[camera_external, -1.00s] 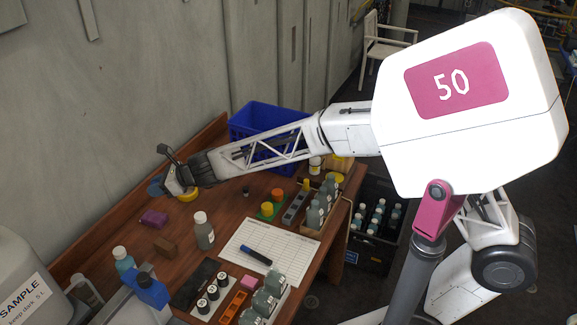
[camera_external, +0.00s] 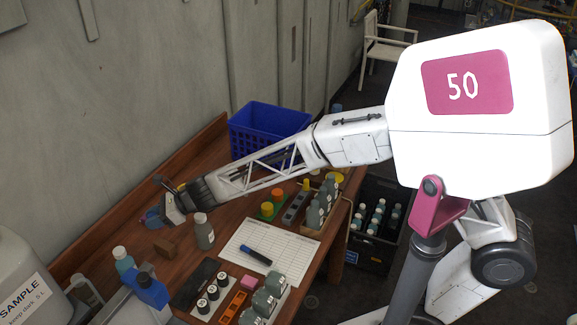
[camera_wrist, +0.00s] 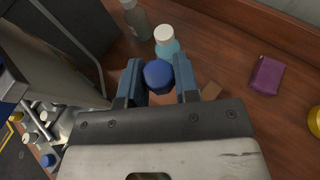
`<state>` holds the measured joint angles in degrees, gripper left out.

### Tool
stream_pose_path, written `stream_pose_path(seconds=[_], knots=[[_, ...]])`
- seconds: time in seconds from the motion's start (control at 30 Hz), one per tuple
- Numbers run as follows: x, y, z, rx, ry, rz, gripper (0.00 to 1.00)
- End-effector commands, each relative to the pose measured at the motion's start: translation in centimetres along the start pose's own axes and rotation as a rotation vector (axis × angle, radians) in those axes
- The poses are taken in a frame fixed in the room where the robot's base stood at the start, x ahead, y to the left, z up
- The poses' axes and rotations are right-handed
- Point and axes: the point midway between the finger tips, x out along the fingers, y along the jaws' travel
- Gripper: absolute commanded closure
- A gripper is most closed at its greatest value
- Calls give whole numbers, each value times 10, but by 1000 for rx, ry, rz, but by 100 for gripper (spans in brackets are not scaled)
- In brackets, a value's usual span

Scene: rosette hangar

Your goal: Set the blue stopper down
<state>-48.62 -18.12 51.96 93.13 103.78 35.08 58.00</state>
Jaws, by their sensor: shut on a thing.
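My gripper (camera_wrist: 158,82) is shut on the blue stopper (camera_wrist: 158,74), which sits between the two blue-grey fingers in the wrist view. In the external view my gripper (camera_external: 160,214) is low over the far left part of the wooden table, near the brown block (camera_external: 165,248). A blue patch at its tip is probably the stopper or a finger. I cannot tell whether the stopper touches the table.
A white-capped teal bottle (camera_wrist: 168,44) and a grey bottle (camera_wrist: 136,22) stand beyond the fingers. A purple block (camera_wrist: 267,75) lies to the right. A blue crate (camera_external: 268,122) stands at the back. Bare wood shows between these.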

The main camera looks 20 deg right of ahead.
Motion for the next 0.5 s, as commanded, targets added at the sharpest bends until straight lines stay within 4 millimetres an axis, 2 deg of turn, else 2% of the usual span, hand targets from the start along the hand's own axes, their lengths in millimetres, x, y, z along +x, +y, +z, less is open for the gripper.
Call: stream_pose_path(seconds=[0.23,0.5], knots=[[17,-1,-41,0,1,-1,93],[40,-2,-97,-1,1,-1,93]])
